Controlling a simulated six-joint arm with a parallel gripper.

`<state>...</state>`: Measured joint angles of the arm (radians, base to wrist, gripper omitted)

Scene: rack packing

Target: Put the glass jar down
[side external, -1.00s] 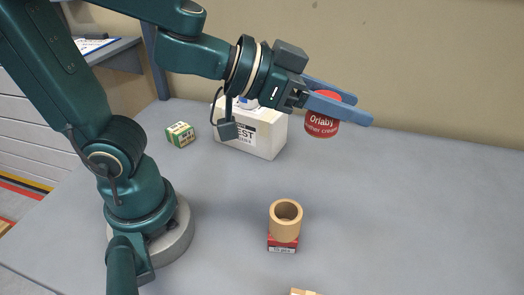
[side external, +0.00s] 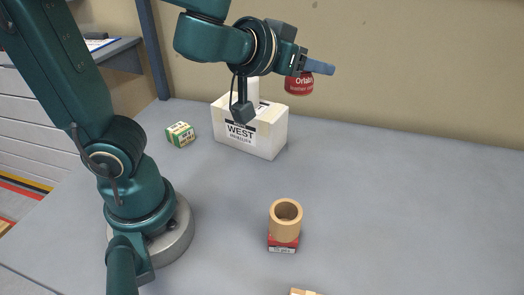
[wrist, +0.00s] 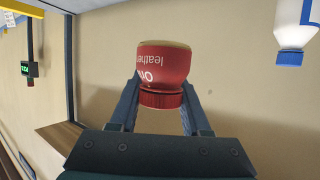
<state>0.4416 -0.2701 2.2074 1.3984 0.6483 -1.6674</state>
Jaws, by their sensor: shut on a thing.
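The jar (side external: 299,86) is red with white lettering and hangs in the air above and to the right of the white box. My gripper (side external: 319,67) is shut on it. In the wrist view the jar (wrist: 163,68) sits between the two blue-grey fingers, with its ribbed red lid toward the gripper's palm; lettering reading "leather" appears upside down there. In the side view the lettering reads the right way up. The jar is clear of the table, and one finger hides part of its top.
A white box (side external: 235,134) marked WEST stands at the back, with a white object (side external: 252,90) at its top. A small green-and-yellow box (side external: 180,134) is left of it. The table's right side is clear.

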